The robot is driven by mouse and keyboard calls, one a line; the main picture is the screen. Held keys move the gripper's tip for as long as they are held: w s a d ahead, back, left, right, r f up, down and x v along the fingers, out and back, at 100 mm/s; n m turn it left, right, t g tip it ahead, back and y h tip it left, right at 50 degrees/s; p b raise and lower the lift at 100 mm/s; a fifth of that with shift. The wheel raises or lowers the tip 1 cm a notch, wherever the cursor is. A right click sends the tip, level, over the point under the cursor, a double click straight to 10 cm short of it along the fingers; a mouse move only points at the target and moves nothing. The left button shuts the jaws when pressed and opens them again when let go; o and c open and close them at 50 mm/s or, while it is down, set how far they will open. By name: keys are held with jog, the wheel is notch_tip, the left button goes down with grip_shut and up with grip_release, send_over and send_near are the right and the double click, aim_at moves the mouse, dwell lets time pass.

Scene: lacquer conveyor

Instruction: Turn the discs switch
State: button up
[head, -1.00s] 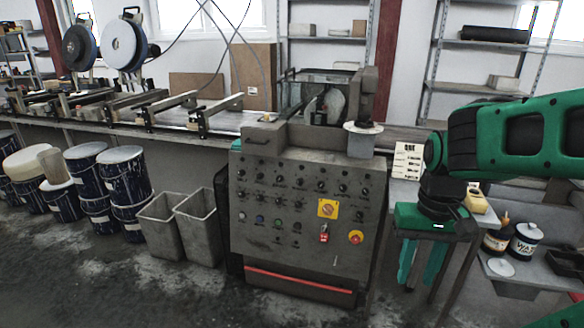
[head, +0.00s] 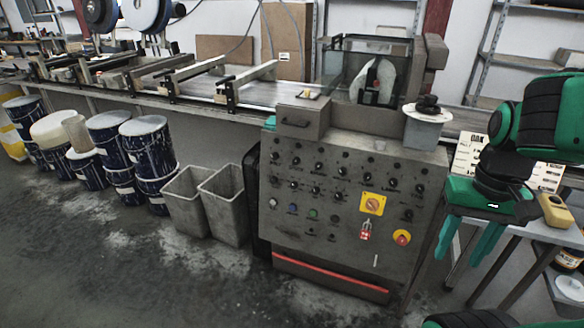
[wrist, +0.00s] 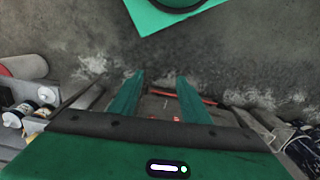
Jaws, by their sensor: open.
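A grey control cabinet (head: 345,240) stands in the middle of the head view. The labels are too small to read, so I cannot tell which switch is the discs one. My gripper (head: 460,258) is open and empty, pointing down, to the right of the cabinet and apart from it. In the wrist view my gripper (wrist: 160,80) shows both fingers spread with nothing between them.
Two grey bins (head: 222,205) and stacked blue drums (head: 150,165) stand left of the cabinet. The conveyor (head: 190,90) runs behind. A side table (head: 530,225) with a yellow object (head: 555,211) is at the right. The floor in front (head: 150,270) is clear.

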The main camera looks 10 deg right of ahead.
jog(key=w+d+f+m+h, duration=0.1)
jog(key=w+d+h, duration=0.15)
jog(key=w, duration=0.65)
jog(key=w+d+f+m+t+h, duration=0.1)
jog(key=w+d+h, duration=0.15)
jog(key=w, duration=0.65)
jog(key=w+d+f+m+h, duration=0.1)
jog(key=w+d+m+h, duration=0.15)
jog(key=w, duration=0.65)
jog(key=w+a+f+t+h, duration=0.2)
jog(key=w+a+f, duration=0.1)
jog(key=w, duration=0.7)
jog(key=n+t+h, duration=0.2)
jog(key=n+t, duration=0.3)
jog(key=t, duration=0.6)
send_near(294, 164)
jog(key=shift+y, duration=0.25)
jog(key=x, duration=0.9)
